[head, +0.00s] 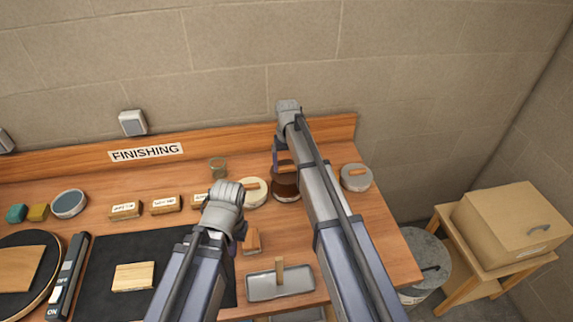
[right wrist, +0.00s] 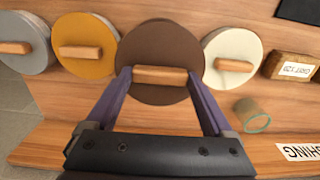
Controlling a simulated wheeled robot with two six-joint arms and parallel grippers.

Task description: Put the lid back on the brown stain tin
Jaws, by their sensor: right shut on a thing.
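The brown lid (right wrist: 160,50) is a dark round disc with a wooden bar handle. My right gripper (right wrist: 160,75) is shut on that handle, one finger at each end. The lid looks larger than its neighbours in the right wrist view and hides what is under it there. The brown stain tin (head: 287,191) stands near the back of the bench in the head view, partly behind my right arm. I cannot tell whether the lid touches the tin. My left gripper (head: 241,230) hangs over the bench near an orange-brown block (head: 252,242); its fingers are mostly hidden.
A cream tin (head: 256,192) is close on the left of the brown tin. An orange-lidded tin (right wrist: 85,46) and a grey tin (head: 356,177) are on the other side. A glass (head: 218,169) stands behind. A metal tray (head: 280,283) lies in front.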

